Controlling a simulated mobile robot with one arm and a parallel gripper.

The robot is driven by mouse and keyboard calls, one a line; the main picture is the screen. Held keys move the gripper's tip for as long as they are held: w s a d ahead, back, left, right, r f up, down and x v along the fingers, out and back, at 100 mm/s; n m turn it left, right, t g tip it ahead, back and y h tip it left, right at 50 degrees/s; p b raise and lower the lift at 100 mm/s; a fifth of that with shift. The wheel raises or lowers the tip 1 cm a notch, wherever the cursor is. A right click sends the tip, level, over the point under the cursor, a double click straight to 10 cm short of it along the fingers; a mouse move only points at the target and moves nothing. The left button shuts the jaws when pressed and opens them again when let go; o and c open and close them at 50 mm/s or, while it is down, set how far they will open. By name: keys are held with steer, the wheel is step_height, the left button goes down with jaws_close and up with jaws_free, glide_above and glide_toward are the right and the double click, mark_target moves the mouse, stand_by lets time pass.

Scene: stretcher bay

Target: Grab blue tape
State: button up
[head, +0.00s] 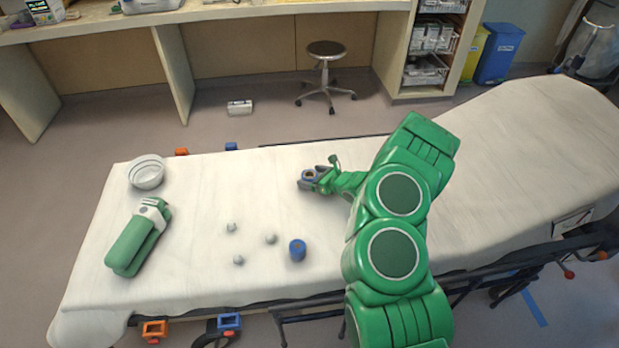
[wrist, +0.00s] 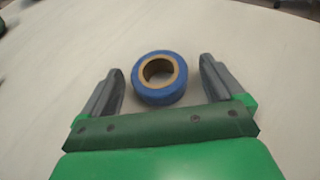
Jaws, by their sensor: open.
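The blue tape (wrist: 160,97) is a roll with a tan core, lying flat on the white sheet. In the wrist view it sits between the two grey fingers of my gripper (wrist: 162,66). The fingers are open, with a gap to the roll on each side. In the head view my gripper (head: 312,181) is low over the middle of the stretcher, and the tape (head: 308,174) shows small at its fingertips, partly hidden by them.
The sheet just around the tape is clear. A stool (head: 326,72) stands behind.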

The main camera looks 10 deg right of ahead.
steer(key=c, duration=1.1)
steer(key=shift+r, duration=0.15)
